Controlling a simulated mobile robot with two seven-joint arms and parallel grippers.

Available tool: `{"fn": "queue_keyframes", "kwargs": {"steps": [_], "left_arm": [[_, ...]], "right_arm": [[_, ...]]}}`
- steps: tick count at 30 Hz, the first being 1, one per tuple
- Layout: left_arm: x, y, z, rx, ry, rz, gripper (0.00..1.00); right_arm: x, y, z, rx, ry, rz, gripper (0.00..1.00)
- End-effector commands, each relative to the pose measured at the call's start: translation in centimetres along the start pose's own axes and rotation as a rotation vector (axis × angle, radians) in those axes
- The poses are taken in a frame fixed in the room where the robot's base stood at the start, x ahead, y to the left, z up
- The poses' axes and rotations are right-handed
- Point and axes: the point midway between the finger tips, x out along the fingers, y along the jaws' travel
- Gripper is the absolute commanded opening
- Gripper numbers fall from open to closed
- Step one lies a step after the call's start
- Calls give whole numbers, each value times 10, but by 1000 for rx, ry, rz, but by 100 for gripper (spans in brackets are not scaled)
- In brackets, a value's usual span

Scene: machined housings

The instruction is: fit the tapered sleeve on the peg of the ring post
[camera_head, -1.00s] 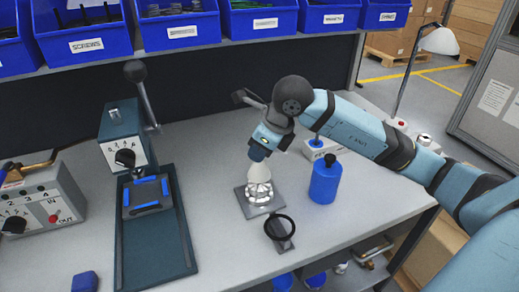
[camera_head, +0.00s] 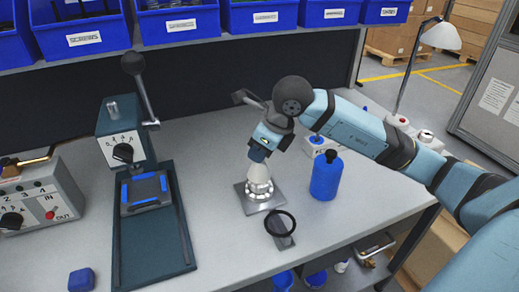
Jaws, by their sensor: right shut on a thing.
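My right gripper (camera_head: 259,153) points down over the bench, shut on the pale tapered sleeve (camera_head: 256,172). The ring post (camera_head: 268,203) has a square metal base plate and stands upright right under the gripper. The sleeve is in line with the post, and its lower end meets the bright metal ring part of the post. The sleeve hides the peg, so I cannot tell how far down it sits. My left gripper is out of view.
A black ring on a small grey foot (camera_head: 285,242) stands just in front of the post. A blue bottle (camera_head: 326,180) stands close on the right. A lever press (camera_head: 127,235) and a control box (camera_head: 50,193) are on the left. Blue bins (camera_head: 181,27) line the shelf behind.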

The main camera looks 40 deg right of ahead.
Motion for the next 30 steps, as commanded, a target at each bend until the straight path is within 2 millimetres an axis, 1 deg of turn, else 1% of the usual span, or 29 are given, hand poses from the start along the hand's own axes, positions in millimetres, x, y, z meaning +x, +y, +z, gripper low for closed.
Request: {"fn": "queue_keyframes", "kwargs": {"steps": [3, 30], "left_arm": [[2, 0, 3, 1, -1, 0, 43], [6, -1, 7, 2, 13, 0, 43]], "right_arm": [[3, 0, -1, 0, 0, 0, 0], [15, 0, -7, 0, -1, 0, 0]]}}
